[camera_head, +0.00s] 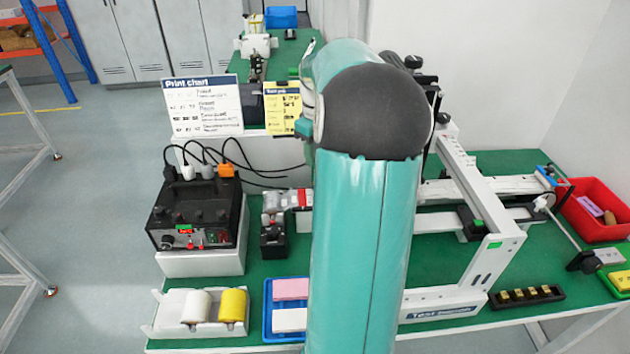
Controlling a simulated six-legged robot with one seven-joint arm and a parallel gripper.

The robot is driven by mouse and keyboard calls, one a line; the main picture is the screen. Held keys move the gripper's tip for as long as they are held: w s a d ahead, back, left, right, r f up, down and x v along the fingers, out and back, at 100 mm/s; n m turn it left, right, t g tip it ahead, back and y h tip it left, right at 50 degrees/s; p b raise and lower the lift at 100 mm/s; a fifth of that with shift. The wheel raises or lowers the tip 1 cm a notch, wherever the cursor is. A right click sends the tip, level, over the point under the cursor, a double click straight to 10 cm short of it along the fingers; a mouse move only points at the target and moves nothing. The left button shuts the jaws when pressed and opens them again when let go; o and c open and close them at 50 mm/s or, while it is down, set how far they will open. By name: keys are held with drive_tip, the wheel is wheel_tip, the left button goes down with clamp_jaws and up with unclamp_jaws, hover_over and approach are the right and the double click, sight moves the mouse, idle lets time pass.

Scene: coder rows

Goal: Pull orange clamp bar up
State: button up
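I cannot pick out the orange clamp bar with certainty. A small orange piece (226,171) sits at the top back edge of the black control box (196,214), beside white plugs with black cables; it looks like a connector. The white coder frame (470,190) stands on the green bench (430,262), right of my teal arm. My arm fills the middle of the view and hides part of the machine behind it. My gripper cannot be made out; dark parts show just right of the arm's rounded joint, but I cannot tell whose they are.
A white tray with white and yellow rolls (232,305) and a blue tray (268,322) with pads lie at the front left. A print chart (203,106) stands at the back. A red bin (594,222) is at the right. Open floor lies left.

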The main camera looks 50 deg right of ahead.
wheel_tip(320, 180, down, 10)
drive_tip(key=shift+f, duration=0.1)
drive_tip(key=shift+w, duration=0.1)
drive_tip(key=shift+c, duration=0.4)
